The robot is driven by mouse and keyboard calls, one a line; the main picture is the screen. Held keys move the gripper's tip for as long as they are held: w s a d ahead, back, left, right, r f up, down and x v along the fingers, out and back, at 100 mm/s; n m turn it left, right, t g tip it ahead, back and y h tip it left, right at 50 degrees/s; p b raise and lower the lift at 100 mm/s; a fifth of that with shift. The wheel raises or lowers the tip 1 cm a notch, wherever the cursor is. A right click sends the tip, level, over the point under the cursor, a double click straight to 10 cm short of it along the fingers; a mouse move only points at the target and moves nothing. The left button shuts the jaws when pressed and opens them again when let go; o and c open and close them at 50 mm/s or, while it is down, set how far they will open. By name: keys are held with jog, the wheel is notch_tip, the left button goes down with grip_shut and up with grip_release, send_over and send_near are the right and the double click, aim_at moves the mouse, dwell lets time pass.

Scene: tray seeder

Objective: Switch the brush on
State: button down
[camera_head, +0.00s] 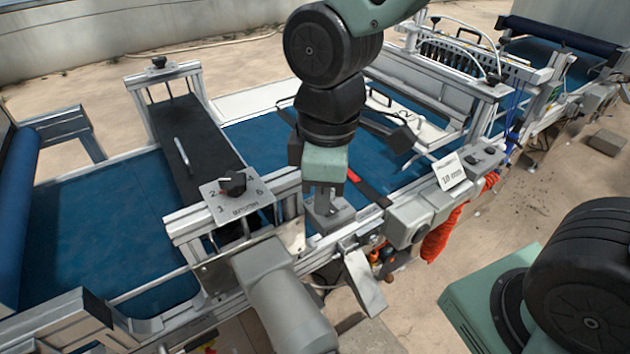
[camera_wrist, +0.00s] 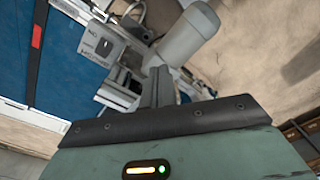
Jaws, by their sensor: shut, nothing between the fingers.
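A grey switch box (camera_wrist: 108,50) with a small dark lever or knob and printed lettering shows in the wrist view; the lettering is too small to read surely. In the head view the box (camera_head: 333,221) sits on the machine's side rail, right below my gripper (camera_head: 323,205), which hides much of its top. My gripper is shut and empty, pointing down. In the wrist view the closed fingers (camera_wrist: 159,80) are to the lower right of the lever, seemingly apart from it. I cannot tell from the head view whether the fingertips touch the box.
A grey motor (camera_head: 283,295) stands out from the near side. A numbered dial plate (camera_head: 238,203) with a black knob lies left of my gripper. A black bar with a red mark (camera_head: 353,175) is behind it. A grey box (camera_head: 410,222) and "10 mm" card (camera_head: 451,171) are to the right.

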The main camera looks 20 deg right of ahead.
jog(key=w+d+n+p, duration=0.1)
jog(key=w+d+n, duration=0.1)
jog(key=w, duration=0.4)
jog(key=w+d+n+p, duration=0.2)
jog(key=w+n, duration=0.3)
jog(key=w, duration=0.2)
jog(key=shift+d+r, duration=0.3)
jog(key=shift+d, duration=0.1)
jog(key=shift+s, duration=0.1)
notch_tip(320, 180, down, 14)
jog(key=p, duration=0.4)
